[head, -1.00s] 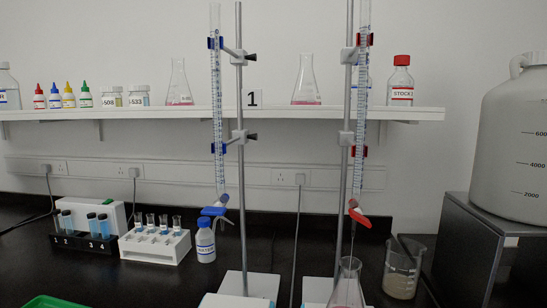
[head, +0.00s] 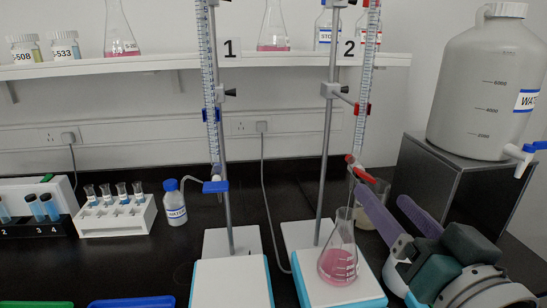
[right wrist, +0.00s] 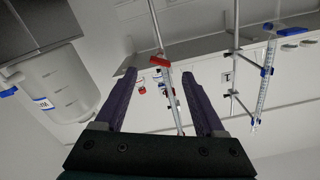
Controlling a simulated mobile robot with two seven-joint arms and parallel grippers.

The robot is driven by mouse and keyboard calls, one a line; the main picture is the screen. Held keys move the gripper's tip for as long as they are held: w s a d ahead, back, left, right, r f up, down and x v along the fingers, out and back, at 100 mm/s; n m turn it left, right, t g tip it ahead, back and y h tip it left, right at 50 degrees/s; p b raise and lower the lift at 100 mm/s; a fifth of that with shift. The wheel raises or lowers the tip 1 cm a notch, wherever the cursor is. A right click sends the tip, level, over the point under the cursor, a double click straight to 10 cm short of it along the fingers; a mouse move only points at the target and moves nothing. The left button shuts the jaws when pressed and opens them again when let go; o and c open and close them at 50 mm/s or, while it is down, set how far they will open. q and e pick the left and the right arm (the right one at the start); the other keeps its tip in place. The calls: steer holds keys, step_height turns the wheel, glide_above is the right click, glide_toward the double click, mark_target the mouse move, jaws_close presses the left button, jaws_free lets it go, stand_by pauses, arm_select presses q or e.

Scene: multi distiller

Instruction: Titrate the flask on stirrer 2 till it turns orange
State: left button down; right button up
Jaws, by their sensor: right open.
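The flask (head: 338,262) with pink liquid stands upright on stirrer 2 (head: 345,294), which has a white top and blue edge. Above it hangs the burette (head: 364,100) with red clamps and a red stopcock (head: 358,168); its tip is at the flask mouth. My right gripper (head: 384,192) has purple fingers, open and empty, just right of the stopcock in the head view. In the right wrist view the red stopcock (right wrist: 160,60) shows beyond and between the spread fingers (right wrist: 157,78). Contact with it is not visible. My left gripper is not in view.
Stirrer 1 (head: 232,285) stands left, under a blue-stopcock burette (head: 216,186). A beaker (head: 382,190) sits behind my right gripper. A water tank (head: 478,85) rests on a grey box (head: 440,180) at right. A wash bottle (head: 174,205) and vial rack (head: 118,218) stand left.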

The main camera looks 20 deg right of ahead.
mark_target(359, 165)
steer(key=x, duration=0.9)
steer(key=shift+w, duration=0.4)
steer(key=shift+c, duration=0.4)
jaws_close()
